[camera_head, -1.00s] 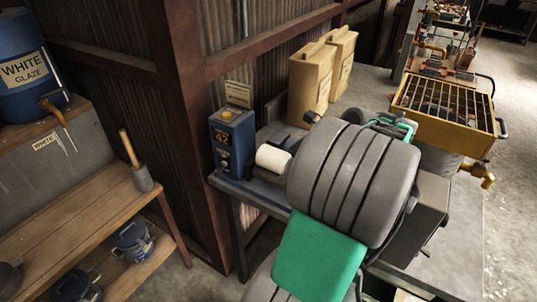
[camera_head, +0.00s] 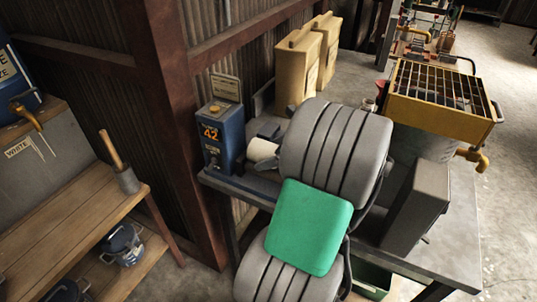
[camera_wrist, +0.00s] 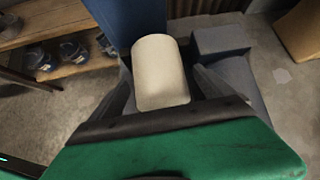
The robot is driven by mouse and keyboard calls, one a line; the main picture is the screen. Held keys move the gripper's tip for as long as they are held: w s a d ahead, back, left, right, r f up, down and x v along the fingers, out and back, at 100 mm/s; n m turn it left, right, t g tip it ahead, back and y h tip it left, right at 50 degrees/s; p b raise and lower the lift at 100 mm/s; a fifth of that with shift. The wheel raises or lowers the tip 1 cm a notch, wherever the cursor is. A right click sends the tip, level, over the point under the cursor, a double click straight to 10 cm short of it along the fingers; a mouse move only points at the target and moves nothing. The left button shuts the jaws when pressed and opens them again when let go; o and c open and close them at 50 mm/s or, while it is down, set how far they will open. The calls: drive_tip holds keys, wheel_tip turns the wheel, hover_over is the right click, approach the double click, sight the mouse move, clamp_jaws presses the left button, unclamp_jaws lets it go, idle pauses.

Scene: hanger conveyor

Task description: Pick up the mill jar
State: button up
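The mill jar is a small cream-white cylinder (camera_head: 262,150) lying beside the blue box marked 42 (camera_head: 221,137), on the grey bench. It is partly hidden by my arm in the head view. In the wrist view the jar (camera_wrist: 161,72) is centred, its near end low between my fingers. My gripper (camera_wrist: 165,88) is open, with one dark finger on each side of the jar and small gaps showing. I cannot tell how far down the fingers reach.
Tan containers (camera_head: 301,65) stand at the back of the bench. A yellow grated tray (camera_head: 440,98) is at the right. A rusty post (camera_head: 180,130) rises left of the blue box, with a wooden shelf (camera_head: 60,225) beyond. Concrete floor is clear at far right.

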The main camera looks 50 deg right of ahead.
drive_tip(key=shift+r, duration=0.1)
clamp_jaws()
idle(0.8)
